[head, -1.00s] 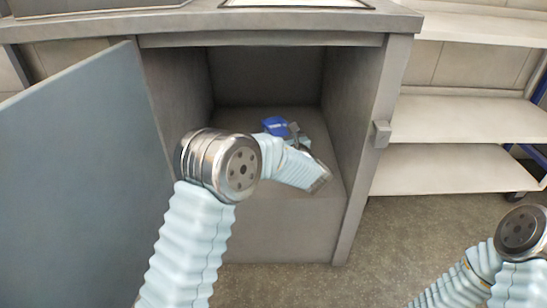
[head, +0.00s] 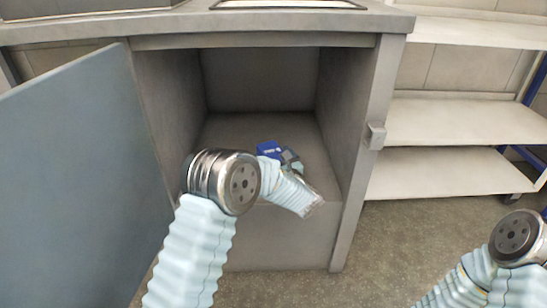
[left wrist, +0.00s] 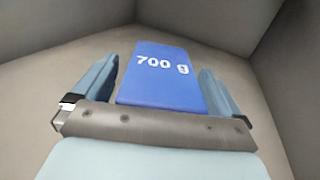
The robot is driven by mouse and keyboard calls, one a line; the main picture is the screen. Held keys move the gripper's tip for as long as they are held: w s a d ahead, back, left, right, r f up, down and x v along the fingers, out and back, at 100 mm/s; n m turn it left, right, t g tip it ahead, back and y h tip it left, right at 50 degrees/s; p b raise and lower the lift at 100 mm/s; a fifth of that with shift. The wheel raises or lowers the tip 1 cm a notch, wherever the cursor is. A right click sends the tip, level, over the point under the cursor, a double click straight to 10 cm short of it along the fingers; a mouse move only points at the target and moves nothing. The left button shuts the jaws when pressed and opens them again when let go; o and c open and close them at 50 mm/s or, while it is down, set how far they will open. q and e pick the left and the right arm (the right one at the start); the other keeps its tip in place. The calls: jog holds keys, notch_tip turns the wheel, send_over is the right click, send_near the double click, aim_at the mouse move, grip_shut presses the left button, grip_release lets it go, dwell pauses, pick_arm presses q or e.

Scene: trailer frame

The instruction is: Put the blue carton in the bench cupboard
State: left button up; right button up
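The blue carton (head: 269,149) is inside the bench cupboard (head: 262,190), low over or on its floor; I cannot tell whether it touches. In the left wrist view the carton (left wrist: 165,82) shows its blue face with "700 g" in white. My left gripper (head: 281,155) reaches in through the open front. In the left wrist view its fingers (left wrist: 158,85) stand on both sides of the carton, spread, with narrow gaps visible near the tips. The cupboard door (head: 80,170) stands open at the left. My right gripper is out of view; only part of that arm shows at the lower right.
The cupboard's side walls and worktop (head: 300,24) edge surround my left arm. A handle-like catch (head: 376,135) sits on the right post. A shelf rack (head: 460,122) stands to the right. The cupboard floor around the carton looks clear.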

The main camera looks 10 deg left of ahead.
pick_arm(q)
jog(key=p+v, duration=0.1)
jog(key=v, duration=0.9)
jog(key=shift+s+d+r+p, duration=0.1)
jog(key=shift+s+d+p, duration=0.1)
jog(key=shift+d+p, duration=0.15)
jog(key=shift+s+d, duration=0.35)
jog(key=shift+s, duration=0.2)
